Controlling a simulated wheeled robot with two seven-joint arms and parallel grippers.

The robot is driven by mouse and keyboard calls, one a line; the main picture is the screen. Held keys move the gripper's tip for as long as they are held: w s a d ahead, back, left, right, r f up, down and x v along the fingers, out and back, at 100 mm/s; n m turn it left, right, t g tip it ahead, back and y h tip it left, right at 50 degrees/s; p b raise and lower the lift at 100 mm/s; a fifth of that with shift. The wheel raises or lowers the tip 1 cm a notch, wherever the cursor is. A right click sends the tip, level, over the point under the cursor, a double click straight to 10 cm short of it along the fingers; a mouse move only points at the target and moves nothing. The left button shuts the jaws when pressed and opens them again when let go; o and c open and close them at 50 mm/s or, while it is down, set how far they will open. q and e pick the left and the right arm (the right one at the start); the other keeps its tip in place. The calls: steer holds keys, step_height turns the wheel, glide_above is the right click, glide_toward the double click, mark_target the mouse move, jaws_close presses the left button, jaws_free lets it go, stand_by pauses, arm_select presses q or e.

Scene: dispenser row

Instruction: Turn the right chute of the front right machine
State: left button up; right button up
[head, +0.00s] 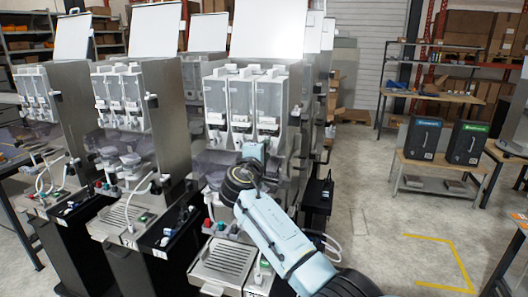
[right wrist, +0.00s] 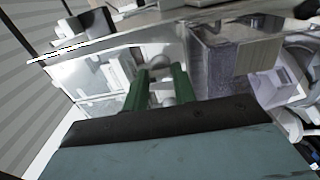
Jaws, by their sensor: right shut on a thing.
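The front right machine (head: 215,150) stands at the centre of the head view, with three clear canisters (head: 240,98) side by side on its front. My right gripper (head: 256,150) is raised to the machine just below the right canister, where the right chute sits. My wrist and gripper hide the chute in the head view. In the right wrist view the green fingers of my right gripper (right wrist: 163,74) are closed around a small pale piece (right wrist: 160,92), which appears to be the right chute. Its exact turn cannot be told. My left gripper is not in view.
Other dispensers (head: 130,100) stand close on the left. A slotted drip tray (head: 225,260) juts out low at the machine's front. Two black boxes (head: 422,138) stand on a low bench at the right. The floor (head: 375,220) right of the machine is mostly free.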

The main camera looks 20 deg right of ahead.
steer(key=o, duration=1)
steer(key=shift+a+f, duration=0.1)
